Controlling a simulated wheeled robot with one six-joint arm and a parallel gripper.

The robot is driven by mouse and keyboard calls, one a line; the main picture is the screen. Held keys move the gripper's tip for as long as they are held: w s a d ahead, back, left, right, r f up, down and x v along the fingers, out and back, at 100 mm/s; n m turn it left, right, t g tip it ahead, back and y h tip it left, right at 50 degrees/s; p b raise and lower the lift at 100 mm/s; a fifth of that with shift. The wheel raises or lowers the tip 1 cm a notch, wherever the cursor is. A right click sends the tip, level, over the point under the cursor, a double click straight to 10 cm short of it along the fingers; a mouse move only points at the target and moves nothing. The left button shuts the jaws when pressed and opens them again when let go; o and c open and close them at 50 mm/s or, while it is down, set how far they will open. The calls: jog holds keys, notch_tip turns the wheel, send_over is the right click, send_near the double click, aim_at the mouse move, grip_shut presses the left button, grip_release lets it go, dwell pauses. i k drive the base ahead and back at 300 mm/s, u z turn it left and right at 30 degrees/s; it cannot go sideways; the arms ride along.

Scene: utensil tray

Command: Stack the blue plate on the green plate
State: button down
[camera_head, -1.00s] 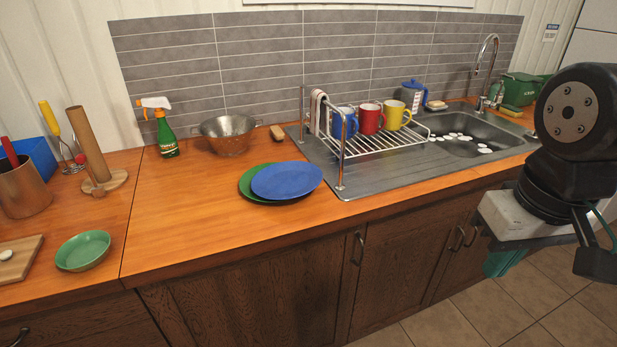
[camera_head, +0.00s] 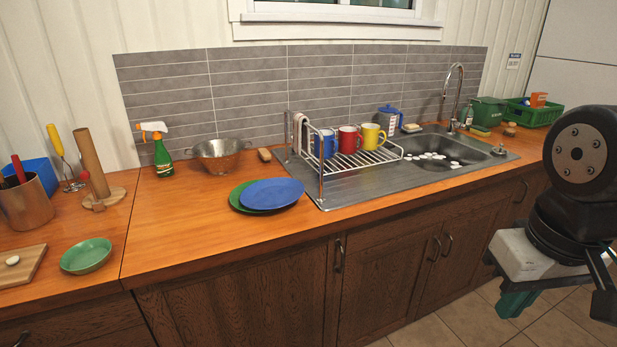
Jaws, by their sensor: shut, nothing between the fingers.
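The blue plate (camera_head: 272,193) lies on the counter's left section, near the dish rack. It overlaps the green plate (camera_head: 238,199) and sits offset to its right, covering most of it. Only the green plate's left edge shows. The blue plate appears to rest on top of the green one; whether it lies fully flat cannot be told. Part of my dark arm shows at the right edge, well away from the plates and in front of the cabinets. My gripper cannot be made out in this view. Nothing touches the plates.
A wire dish rack (camera_head: 345,168) with mugs stands right of the plates, by the sink (camera_head: 440,150). A colander (camera_head: 219,156) and spray bottle (camera_head: 160,152) stand behind. A small green bowl (camera_head: 86,256) is at left. The counter (camera_head: 180,230) left of the plates is clear.

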aim_at(270, 194)
jog(key=u, duration=0.1)
jog(key=i, duration=1.1)
jog(key=u, duration=0.6)
